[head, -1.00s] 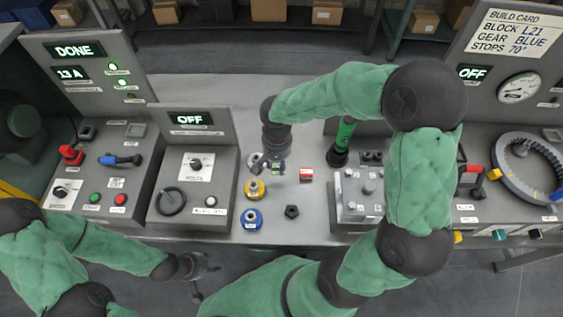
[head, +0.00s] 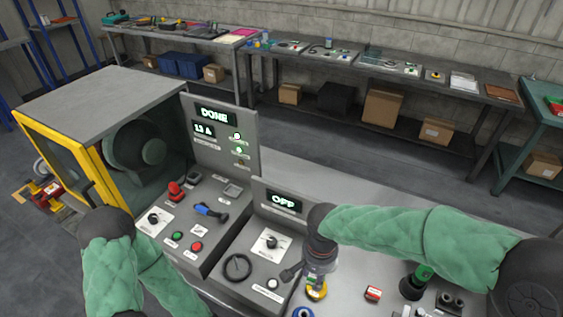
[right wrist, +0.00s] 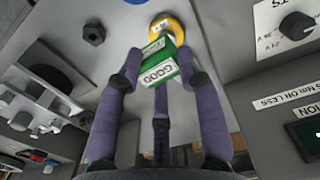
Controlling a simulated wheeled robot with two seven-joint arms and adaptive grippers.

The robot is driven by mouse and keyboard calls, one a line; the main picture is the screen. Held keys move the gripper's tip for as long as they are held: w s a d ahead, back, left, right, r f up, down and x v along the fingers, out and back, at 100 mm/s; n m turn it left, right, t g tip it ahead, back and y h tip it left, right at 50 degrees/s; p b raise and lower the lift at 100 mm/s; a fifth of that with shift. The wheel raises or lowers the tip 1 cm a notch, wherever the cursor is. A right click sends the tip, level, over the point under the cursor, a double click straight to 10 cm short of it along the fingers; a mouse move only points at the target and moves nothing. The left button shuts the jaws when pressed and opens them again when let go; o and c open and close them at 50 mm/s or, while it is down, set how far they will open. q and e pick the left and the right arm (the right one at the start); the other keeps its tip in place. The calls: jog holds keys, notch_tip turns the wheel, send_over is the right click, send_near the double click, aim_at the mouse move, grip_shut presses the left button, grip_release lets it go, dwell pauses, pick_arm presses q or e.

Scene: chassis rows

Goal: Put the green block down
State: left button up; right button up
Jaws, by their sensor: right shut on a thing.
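The green block (right wrist: 165,66) shows in the right wrist view, with white labelled faces, one reading "GOOD". My right gripper (right wrist: 160,78) is shut on it, with fingers on both sides. In the head view the right gripper (head: 303,276) points down over the bench beside the grey panel with the "OFF" display. The block is too small and covered to make out there. I cannot tell whether it touches the bench. My left gripper is out of the head view; only its arm shows at lower left.
A yellow round part (right wrist: 170,30) lies just beyond the block; a blue one (head: 303,312) is nearer the bottom edge. A dark nut (right wrist: 94,35) lies on the grey bench (head: 345,200).

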jog(key=w+d+n, duration=0.5)
jog(key=w+d, duration=0.1)
jog(key=w, duration=0.5)
jog(key=shift+w+d+r+n, duration=0.15)
jog(key=shift+w+r+n, duration=0.15)
jog(key=shift+r+n, duration=0.1)
